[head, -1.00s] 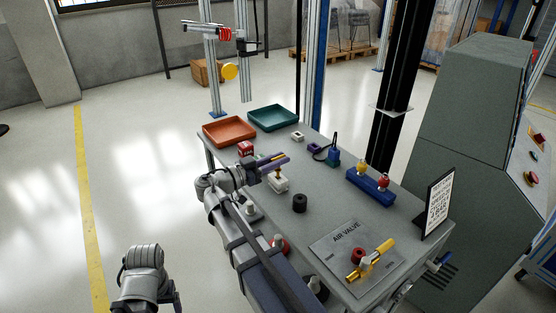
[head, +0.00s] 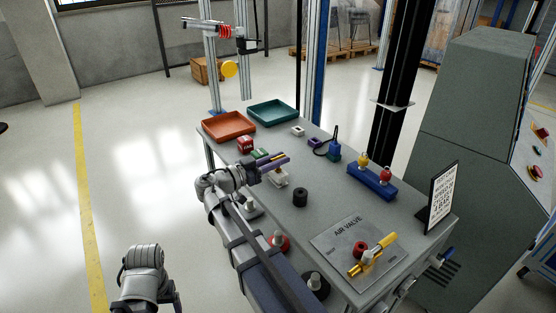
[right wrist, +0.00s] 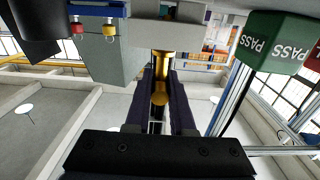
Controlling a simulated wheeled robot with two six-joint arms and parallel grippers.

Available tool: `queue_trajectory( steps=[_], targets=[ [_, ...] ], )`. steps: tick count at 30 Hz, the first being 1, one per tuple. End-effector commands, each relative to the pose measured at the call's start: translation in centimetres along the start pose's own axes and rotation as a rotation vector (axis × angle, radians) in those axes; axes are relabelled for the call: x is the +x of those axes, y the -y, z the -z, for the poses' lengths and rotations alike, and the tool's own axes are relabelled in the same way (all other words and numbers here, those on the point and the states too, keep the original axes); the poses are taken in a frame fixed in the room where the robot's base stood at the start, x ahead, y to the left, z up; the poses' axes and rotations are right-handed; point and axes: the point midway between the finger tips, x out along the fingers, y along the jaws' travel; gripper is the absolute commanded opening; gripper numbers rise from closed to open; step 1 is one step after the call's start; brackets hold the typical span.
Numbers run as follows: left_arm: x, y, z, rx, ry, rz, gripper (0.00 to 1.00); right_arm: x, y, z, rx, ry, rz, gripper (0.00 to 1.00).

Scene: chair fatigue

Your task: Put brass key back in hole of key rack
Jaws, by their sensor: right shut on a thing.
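My right gripper (head: 286,158) is over the left part of the grey table. It is shut on the brass key (right wrist: 160,75), which stands between the fingers in the right wrist view. The key's far end meets or overlaps a pale block (right wrist: 172,10); I cannot tell whether it is inside it. In the head view that pale block (head: 278,179) is just under the fingers. The blue rack (head: 371,183), holding a yellow-topped and a red-topped piece, stands apart to the right. It also shows in the right wrist view (right wrist: 97,10). My left gripper is not visible, only its arm.
A black cylinder (head: 300,197) stands close to the right gripper. Red (head: 244,144) and green (head: 261,153) blocks are behind it. Orange (head: 229,126) and teal (head: 274,111) trays fill the far end. The air valve plate (head: 350,250) and sign (head: 438,196) are nearer.

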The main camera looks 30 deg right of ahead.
Motion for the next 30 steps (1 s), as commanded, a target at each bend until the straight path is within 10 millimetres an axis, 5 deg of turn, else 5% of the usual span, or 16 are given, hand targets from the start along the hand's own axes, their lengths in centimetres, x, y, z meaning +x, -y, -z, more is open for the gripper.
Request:
queue_trajectory(
  steps=[4, 5, 14, 23, 30],
  targets=[
    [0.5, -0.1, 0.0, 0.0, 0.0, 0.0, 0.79, 0.0, 0.0, -0.5, 0.0, 0.0, 0.0, 0.0],
    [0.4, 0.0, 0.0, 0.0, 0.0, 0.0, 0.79, 0.0, 0.0, -0.4, 0.0, 0.0, 0.0, 0.23],
    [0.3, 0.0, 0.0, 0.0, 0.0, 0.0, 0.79, 0.0, 0.0, -0.3, 0.0, 0.0, 0.0, 0.57],
    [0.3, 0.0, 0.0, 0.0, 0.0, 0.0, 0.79, -0.3, 0.0, -0.4, 0.0, 0.0, 0.001, 0.57],
    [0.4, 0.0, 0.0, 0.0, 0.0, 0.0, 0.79, -3.9, 0.1, -0.4, 0.0, 0.0, 0.004, 0.57]
  ],
)
